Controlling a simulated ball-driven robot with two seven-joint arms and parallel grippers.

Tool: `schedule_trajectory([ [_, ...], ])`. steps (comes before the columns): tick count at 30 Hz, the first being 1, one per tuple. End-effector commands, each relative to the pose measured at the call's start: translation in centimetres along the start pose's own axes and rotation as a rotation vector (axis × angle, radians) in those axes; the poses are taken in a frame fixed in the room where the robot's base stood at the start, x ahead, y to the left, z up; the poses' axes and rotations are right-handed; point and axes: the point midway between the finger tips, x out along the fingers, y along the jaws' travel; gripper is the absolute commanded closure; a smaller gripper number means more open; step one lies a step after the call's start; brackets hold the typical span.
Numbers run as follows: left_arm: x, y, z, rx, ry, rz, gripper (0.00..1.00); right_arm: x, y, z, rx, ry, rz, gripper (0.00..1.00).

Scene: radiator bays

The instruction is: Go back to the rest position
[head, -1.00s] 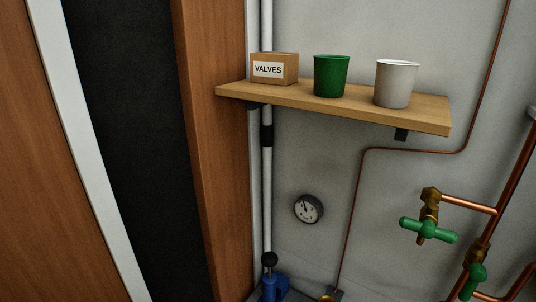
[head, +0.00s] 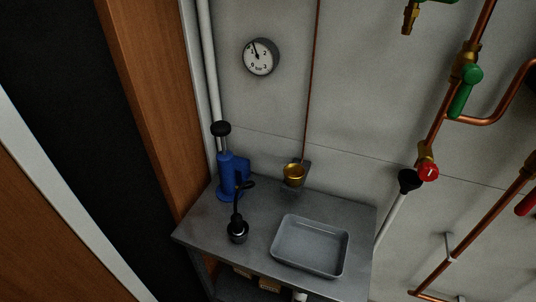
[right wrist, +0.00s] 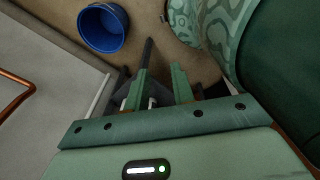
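My right gripper (right wrist: 160,82) shows in the right wrist view, with two green fingers apart and nothing seen held between them. A dark bar and a small pale piece show around the fingers; I cannot tell what they are. Below it is a brown floor (right wrist: 150,25). Neither gripper shows in the head view, and my left gripper is in no view.
A grey bench (head: 360,215) holds a blue pump (head: 228,178), a black-topped item (head: 237,230), a grey tray (head: 347,255) and a brass cup (head: 293,175). A gauge (head: 261,56) and copper pipes (head: 437,130) are on the wall. A blue bucket (right wrist: 103,28) stands on the floor.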

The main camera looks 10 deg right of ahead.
Motion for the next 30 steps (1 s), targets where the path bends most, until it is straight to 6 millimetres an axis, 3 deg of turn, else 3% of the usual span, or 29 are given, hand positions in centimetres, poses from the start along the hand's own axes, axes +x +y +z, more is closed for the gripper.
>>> schedule_trajectory([
  [1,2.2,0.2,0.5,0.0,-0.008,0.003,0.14,2.6,-0.8,2.3,0.02,-0.026,-0.014,0.76],
  [4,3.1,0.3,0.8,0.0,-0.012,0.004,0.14,4.0,-1.4,4.4,0.047,-0.044,-0.026,0.76],
  [30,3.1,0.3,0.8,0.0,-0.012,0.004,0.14,4.0,-1.4,4.4,0.047,-0.044,-0.026,0.76],
])
